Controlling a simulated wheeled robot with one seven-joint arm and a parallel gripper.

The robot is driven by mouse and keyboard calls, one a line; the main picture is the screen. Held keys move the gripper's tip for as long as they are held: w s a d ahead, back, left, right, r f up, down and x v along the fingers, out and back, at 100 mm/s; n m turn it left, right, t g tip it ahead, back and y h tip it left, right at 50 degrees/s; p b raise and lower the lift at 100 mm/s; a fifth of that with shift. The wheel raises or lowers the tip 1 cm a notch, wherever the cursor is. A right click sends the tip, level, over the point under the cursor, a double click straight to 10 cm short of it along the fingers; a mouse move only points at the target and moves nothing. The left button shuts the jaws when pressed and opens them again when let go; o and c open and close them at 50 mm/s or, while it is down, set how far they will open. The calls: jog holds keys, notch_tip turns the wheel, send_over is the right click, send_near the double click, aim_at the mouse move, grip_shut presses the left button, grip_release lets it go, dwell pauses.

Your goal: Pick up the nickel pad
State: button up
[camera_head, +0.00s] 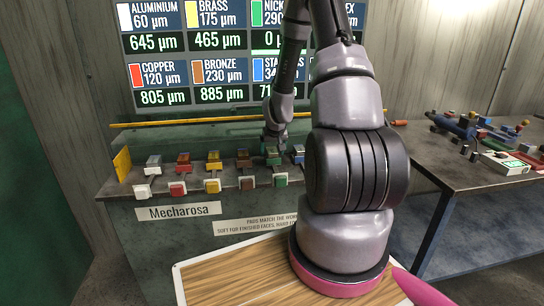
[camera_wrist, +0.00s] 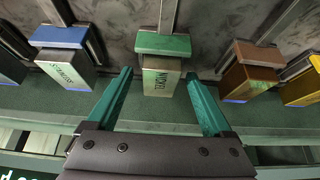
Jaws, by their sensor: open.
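The nickel pad (camera_wrist: 162,72) is a block with a green top and a pale metal body marked NICKEL, in the upper middle of the wrist view. It stands in the row on the bench's shelf; in the head view its green shape (camera_head: 273,158) is partly covered by my arm's end. My gripper (camera_wrist: 158,76) is open. Its two green fingers point toward the pad, one on each side in the picture, with gaps to it. Nothing is between the fingers except the view of the pad. My gripper (camera_head: 273,145) is small and dark in the head view.
A blue-topped pad (camera_wrist: 62,40) and a brown-topped pad (camera_wrist: 258,54) stand either side, apart from the nickel pad. A yellow pad (camera_wrist: 303,92) is at the right edge. A yellow bar (camera_head: 190,121) runs behind the row. A cluttered side table (camera_head: 440,165) stands right.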

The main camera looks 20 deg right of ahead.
grip_shut()
dwell(1.3)
